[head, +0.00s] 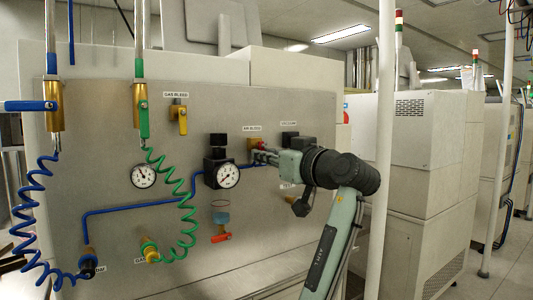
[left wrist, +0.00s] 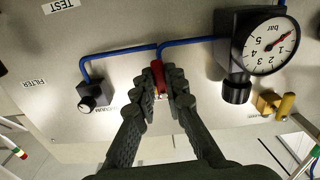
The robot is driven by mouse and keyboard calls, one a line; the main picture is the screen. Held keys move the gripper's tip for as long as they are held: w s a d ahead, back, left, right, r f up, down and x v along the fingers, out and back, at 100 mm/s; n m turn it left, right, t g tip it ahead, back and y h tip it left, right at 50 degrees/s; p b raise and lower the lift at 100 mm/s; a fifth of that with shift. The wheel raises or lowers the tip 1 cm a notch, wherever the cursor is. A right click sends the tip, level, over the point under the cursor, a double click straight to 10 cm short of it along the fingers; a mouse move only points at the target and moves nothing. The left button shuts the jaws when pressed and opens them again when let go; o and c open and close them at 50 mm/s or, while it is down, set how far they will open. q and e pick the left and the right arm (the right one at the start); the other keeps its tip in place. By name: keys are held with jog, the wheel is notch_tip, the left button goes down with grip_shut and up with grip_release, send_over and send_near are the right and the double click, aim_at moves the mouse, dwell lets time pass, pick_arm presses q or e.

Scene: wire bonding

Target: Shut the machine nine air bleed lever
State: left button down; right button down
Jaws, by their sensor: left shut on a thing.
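The air bleed valve (head: 255,143) is on the upper middle of the grey panel, under its "AIR BLEED" label, in the head view. Its red lever (left wrist: 157,76) shows in the left wrist view, between the fingertips of my left gripper (left wrist: 162,90). My left gripper (head: 263,157) is shut on the lever, with a finger on each side. In the head view the gripper covers most of the lever, so its exact angle is hard to tell there. My right gripper is in neither view.
A pressure gauge (head: 228,175) and blue pipe (head: 150,205) lie left of the gripper. A yellow gas bleed lever (head: 183,121) hangs further left. A red drain lever (head: 221,238) is below the gauge. A white post (head: 384,150) stands close right of my arm.

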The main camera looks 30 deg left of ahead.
pick_arm(q)
jog(key=shift+m, duration=0.5)
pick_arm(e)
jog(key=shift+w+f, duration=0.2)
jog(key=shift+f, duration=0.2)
pick_arm(q)
jog(key=c, duration=1.6)
grip_release()
jog(key=shift+s, duration=0.1)
jog(key=shift+o, duration=0.2)
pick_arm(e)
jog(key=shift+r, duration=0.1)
pick_arm(q)
jog(key=v, duration=1.2)
